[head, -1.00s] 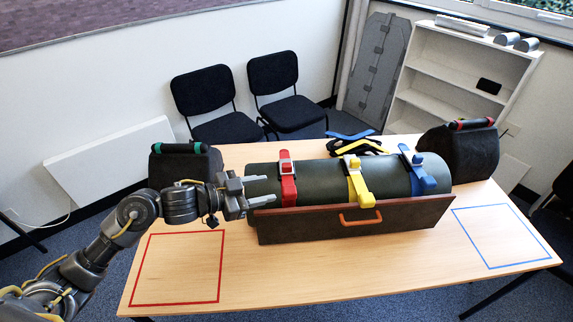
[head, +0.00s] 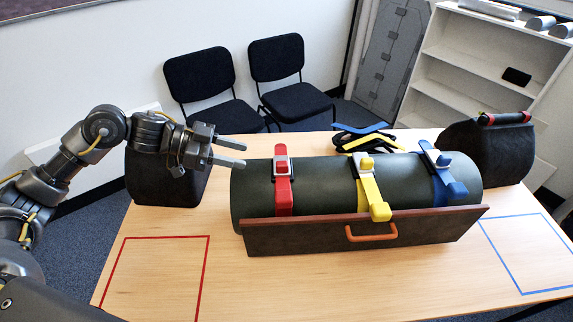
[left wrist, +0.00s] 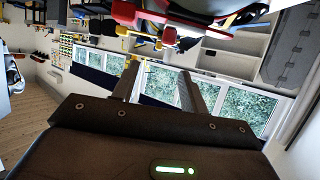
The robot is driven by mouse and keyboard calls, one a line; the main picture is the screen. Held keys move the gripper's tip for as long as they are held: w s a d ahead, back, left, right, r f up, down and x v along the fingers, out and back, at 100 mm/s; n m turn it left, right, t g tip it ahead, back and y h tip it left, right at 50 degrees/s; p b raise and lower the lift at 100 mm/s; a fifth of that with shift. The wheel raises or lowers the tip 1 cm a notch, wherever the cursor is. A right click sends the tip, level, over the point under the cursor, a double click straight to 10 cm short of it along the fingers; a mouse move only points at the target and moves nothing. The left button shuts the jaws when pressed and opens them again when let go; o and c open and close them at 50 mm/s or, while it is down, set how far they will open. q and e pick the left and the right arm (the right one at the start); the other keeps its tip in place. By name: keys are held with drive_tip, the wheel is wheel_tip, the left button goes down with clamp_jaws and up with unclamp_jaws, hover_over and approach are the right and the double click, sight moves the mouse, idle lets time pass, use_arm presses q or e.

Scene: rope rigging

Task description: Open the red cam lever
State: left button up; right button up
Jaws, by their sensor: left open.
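The red cam lever (head: 282,165) and its red strap (head: 284,195) are at the left end of a dark green cylinder (head: 325,178). I cannot tell for sure how far the lever is raised. My left gripper (head: 243,154) is open and empty, left of the red lever and apart from it, with its fingers pointing right. Its two fingers also show apart in the left wrist view (left wrist: 160,88), with nothing between them. Red and yellow parts show at that view's top, too cropped to identify. My right gripper is not in view.
Yellow (head: 370,190) and blue (head: 440,175) straps cross the cylinder further right. A dark front panel with an orange handle (head: 371,233) stands before it. Dark bags (head: 165,180) (head: 487,150) flank it. Red (head: 155,238) and blue (head: 530,292) outlines mark bare table.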

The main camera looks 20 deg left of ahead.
sight(277, 163)
use_arm(q)
drive_tip(key=shift+w+f+b, duration=0.3)
drive_tip(key=shift+w+f, duration=0.55)
drive_tip(key=shift+d, duration=0.1)
drive_tip(key=p+x, duration=0.2)
drive_tip(key=x, duration=0.8)
drive_tip(key=shift+s+d+r+p, duration=0.1)
drive_tip(key=shift+d+p, duration=0.05)
drive_tip(key=shift+p, duration=0.25)
drive_tip(key=shift+d+f, duration=0.2)
drive_tip(key=shift+d, duration=0.05)
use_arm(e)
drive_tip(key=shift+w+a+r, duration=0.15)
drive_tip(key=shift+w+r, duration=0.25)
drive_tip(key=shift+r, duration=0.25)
use_arm(q)
drive_tip(key=shift+c, duration=0.3)
clamp_jaws()
